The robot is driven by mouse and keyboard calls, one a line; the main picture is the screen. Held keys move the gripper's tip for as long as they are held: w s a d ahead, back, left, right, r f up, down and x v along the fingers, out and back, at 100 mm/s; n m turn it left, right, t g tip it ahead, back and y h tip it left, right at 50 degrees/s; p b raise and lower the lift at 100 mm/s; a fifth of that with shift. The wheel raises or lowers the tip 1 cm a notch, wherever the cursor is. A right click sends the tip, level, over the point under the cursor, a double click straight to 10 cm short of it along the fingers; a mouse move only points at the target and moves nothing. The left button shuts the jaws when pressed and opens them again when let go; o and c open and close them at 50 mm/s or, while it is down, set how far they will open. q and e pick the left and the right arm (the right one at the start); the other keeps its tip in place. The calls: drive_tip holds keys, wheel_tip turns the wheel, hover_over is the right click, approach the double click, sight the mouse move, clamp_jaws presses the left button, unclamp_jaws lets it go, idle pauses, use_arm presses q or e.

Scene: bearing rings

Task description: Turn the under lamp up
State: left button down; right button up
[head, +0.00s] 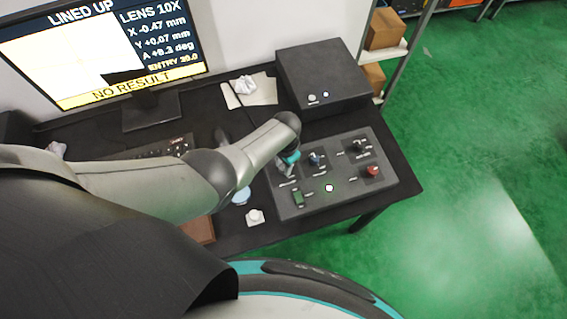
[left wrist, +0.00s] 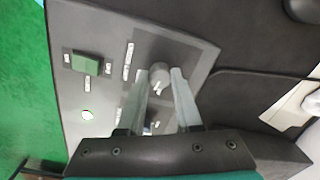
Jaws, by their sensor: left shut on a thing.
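The control panel (head: 340,203) is a dark grey slab on the black table, with several knobs and buttons. My left gripper (head: 285,168) is over its upper left part and mostly hides the knob there. In the left wrist view, the fingers of my left gripper (left wrist: 161,76) are shut on this grey round knob (left wrist: 159,73), which has a white mark. I cannot read the labels, so I cannot tell which knob is the under lamp's. A blue-marked knob (head: 316,160) and a dark knob (head: 358,146) lie to the right. My right gripper is not in view.
The panel also has a green switch (head: 297,199), a lit white button (head: 329,188) and a red button (head: 373,171). A dark box (head: 322,78) stands behind. The monitor (head: 100,50) reads "LINED UP", "LENS 10X" and "NO RESULT". A small white piece (head: 255,217) lies left of the panel.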

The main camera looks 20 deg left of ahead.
use_arm(q)
drive_tip(key=shift+m, duration=0.5)
drive_tip(key=c, duration=0.6)
unclamp_jaws()
drive_tip(key=shift+r, duration=0.1)
drive_tip(key=shift+s+d+r+p, duration=0.1)
drive_tip(key=shift+r+p, duration=1.9)
drive_tip(key=shift+r, duration=1.75)
drive_tip(key=shift+s+d+r+p, duration=0.1)
drive_tip(key=shift+r+p, duration=1.9)
drive_tip(key=shift+r, duration=1.75)
